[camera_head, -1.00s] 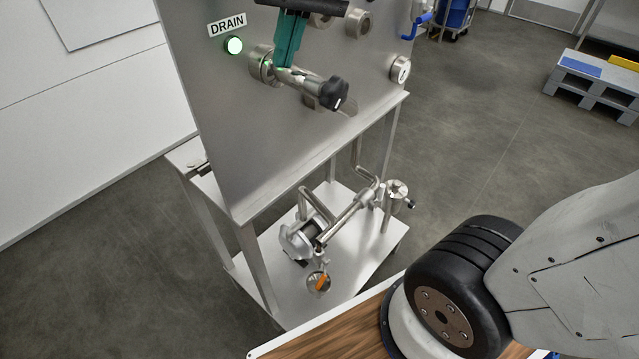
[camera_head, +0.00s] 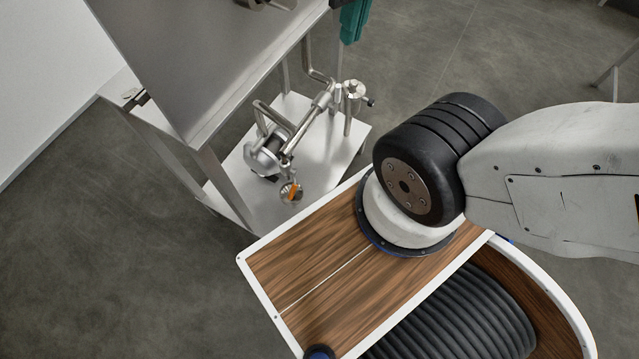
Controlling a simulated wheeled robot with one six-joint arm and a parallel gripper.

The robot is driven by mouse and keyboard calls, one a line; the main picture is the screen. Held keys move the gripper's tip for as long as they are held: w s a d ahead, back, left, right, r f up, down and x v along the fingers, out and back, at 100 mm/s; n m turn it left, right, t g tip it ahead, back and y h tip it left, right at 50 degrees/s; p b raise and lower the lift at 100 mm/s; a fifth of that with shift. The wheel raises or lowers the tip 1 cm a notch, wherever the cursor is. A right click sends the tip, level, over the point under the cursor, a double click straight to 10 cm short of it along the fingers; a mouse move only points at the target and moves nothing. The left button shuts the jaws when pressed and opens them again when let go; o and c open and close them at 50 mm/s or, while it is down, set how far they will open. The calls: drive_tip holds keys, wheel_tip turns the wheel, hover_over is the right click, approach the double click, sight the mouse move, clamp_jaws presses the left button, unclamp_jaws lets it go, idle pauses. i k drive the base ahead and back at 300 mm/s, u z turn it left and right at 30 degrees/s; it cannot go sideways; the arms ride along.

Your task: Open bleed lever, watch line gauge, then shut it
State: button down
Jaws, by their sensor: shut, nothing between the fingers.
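A small orange lever (camera_head: 294,190) sits low on the pipework, beside a small round metal cup, on the lower shelf of the steel stand. I cannot tell whether it is the bleed lever or how it is set. No line gauge shows now.
A pump with pipes (camera_head: 265,155) stands on the white lower shelf (camera_head: 235,170). My wood-topped base and arm fill the lower right. Grey floor (camera_head: 110,250) is clear at the left.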

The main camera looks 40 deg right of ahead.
sight(293, 190)
drive_tip(key=z, duration=0.6)
drive_tip(key=k, duration=1.9)
drive_tip(key=u, duration=0.75)
drive_tip(key=i, duration=0.95)
